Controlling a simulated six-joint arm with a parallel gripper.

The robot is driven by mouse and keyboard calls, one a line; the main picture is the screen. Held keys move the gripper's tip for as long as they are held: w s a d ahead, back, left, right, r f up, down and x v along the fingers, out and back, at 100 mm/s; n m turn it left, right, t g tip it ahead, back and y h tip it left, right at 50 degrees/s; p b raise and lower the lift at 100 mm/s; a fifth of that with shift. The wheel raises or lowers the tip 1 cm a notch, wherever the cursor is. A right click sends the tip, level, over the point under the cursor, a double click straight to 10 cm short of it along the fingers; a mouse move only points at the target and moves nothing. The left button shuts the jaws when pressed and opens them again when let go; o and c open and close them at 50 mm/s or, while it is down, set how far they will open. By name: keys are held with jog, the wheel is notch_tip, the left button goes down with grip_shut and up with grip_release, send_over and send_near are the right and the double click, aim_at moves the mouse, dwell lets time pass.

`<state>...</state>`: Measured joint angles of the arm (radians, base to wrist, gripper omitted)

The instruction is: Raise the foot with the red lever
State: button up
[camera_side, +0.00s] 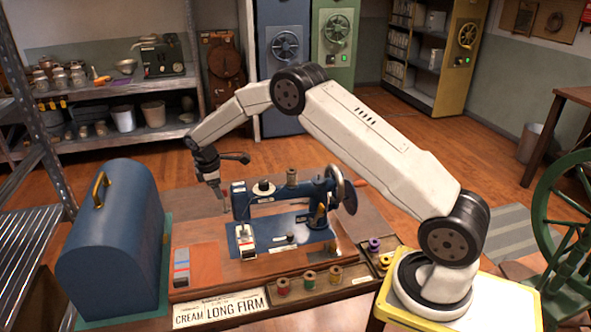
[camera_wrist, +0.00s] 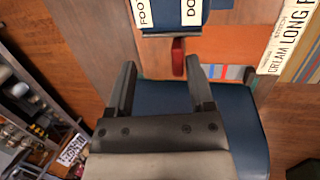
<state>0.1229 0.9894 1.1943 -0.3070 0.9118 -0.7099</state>
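A blue sewing machine (camera_side: 290,194) stands on a wooden base, with a handwheel at its right end. In the wrist view its blue end (camera_wrist: 170,22) carries white labels, partly cut off, reading "FOO" and "DO". A red lever (camera_wrist: 179,57) juts from that end toward my gripper. My gripper (camera_wrist: 160,66) is open and empty. The lever's tip shows between the two fingertips, nearer the right finger; I cannot tell whether they touch. In the side view my gripper (camera_side: 226,206) points down just left of the machine's head, where I cannot make out the lever. The foot is not clearly visible.
A blue domed case (camera_side: 118,235) with a brass handle stands at the left. Thread spools (camera_side: 309,280) sit in the front tray beside a paper sign (camera_side: 220,306). A striped colour card (camera_side: 181,268) lies at the base's left. Metal shelving (camera_side: 40,150) stands farther left.

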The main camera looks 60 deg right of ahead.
jog(key=shift+s+d+f, duration=0.1)
jog(key=shift+f, duration=0.3)
jog(key=shift+w+d+f, duration=0.25)
jog(key=shift+w+d, duration=0.3)
jog(key=shift+w, duration=0.05)
jog(key=shift+w+d+f, duration=0.15)
jog(key=shift+w+d, duration=0.25)
jog(key=shift+w, duration=0.15)
jog(key=shift+s+a+r, duration=0.2)
jog(key=shift+s+a, duration=0.05)
jog(key=shift+s, duration=0.05)
dwell(0.4)
jog(key=shift+r, duration=0.15)
jog(key=v, duration=0.7)
jog(key=shift+a+r, duration=0.15)
jog(key=shift+r, duration=0.2)
dwell(0.7)
dwell(0.4)
